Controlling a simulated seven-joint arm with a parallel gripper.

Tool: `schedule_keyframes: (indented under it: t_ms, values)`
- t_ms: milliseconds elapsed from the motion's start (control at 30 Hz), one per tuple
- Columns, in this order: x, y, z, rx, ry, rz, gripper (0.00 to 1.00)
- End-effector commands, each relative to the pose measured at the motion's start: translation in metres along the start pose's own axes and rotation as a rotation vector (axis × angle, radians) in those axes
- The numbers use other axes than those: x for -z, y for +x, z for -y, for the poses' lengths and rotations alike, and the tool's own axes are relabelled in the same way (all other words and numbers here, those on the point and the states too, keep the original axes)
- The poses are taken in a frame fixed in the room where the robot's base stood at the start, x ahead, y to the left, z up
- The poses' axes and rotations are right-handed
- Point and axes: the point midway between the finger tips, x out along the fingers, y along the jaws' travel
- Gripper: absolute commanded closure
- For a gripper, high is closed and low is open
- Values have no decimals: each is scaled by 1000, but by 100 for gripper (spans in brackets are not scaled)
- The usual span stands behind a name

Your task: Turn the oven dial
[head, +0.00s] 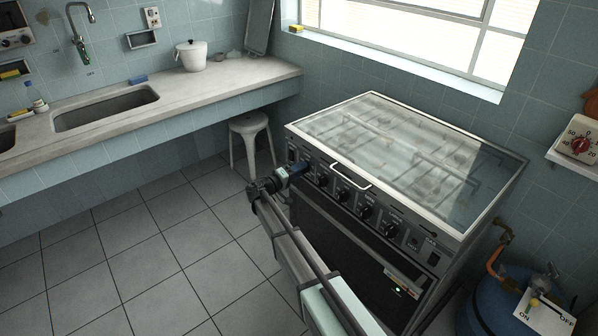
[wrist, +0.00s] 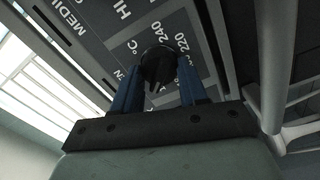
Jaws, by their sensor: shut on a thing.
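The oven dial (wrist: 158,63) is a round black knob on the stove's dark front panel, with 200, 220, 240 and °C printed near it in the wrist view. My gripper (wrist: 158,80) has its two blue fingers on either side of the dial and is shut on it. In the head view my gripper (head: 293,169) is at the left end of the stove's (head: 455,222) front panel, where it hides the dial. The dial's pointer direction is hard to read.
A glass lid (head: 400,140) covers the hob. A white stool (head: 249,124) stands behind-left. A blue gas cylinder (head: 482,305) is at the right.

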Motion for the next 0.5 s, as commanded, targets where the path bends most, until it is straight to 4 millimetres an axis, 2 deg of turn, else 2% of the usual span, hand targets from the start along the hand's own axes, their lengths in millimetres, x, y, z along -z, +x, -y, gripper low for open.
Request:
schedule_keyframes:
  t_ms: [500]
  values:
    - [-1,0,-1,1,469,2,88]
